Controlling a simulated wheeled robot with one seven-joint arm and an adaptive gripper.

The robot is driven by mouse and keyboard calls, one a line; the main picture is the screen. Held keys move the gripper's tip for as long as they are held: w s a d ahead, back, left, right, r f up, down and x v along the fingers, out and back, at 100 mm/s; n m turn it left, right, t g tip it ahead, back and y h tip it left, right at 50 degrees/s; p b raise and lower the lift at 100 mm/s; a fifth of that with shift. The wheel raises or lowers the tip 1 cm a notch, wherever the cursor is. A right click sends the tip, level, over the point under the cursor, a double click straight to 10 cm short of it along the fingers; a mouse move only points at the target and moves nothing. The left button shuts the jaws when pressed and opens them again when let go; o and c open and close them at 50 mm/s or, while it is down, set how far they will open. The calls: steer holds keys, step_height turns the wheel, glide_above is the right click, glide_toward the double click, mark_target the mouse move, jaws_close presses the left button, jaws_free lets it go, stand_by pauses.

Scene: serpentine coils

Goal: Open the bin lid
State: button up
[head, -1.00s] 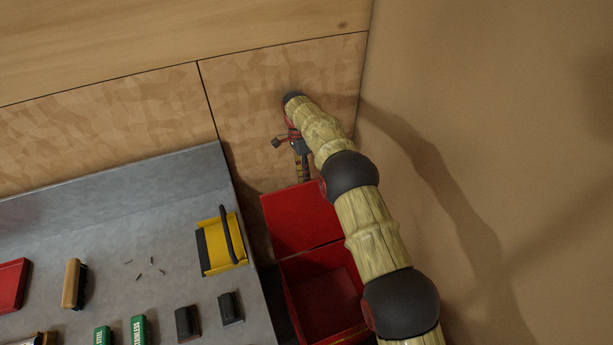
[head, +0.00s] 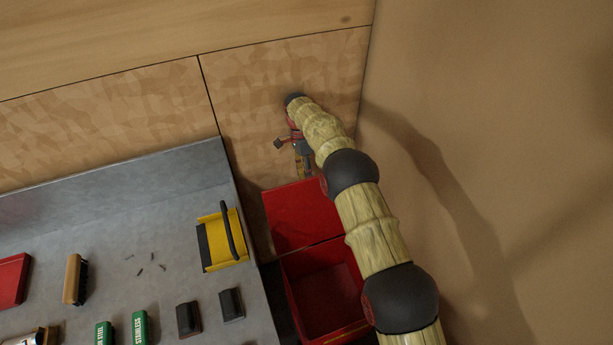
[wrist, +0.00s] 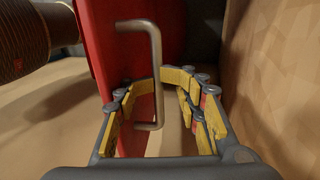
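The red bin (head: 288,289) stands right of the grey bench, and its inside shows. Its red lid (head: 298,218) is raised at the back edge, toward the wall; it also shows in the wrist view (wrist: 108,60). My gripper (head: 303,165) is behind the lid's upper edge, partly hidden by my arm. In the wrist view, my gripper's yellow-padded fingers (wrist: 160,76) curl inward around the metal lid handle (wrist: 157,55), their tips close together beyond the bar. Gaps remain between the bar and the side pads; firm contact cannot be told.
The grey bench (head: 165,185) is left of the bin, with a yellow dustpan-like item (head: 222,240) near its edge. Several small blocks and boxes lie on it. A patterned wall panel (head: 265,85) is behind my gripper. A plain brown surface (head: 500,130) is at the right.

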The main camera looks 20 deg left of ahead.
step_height(320, 180, up, 10)
stand_by(0.5)
stand_by(0.3)
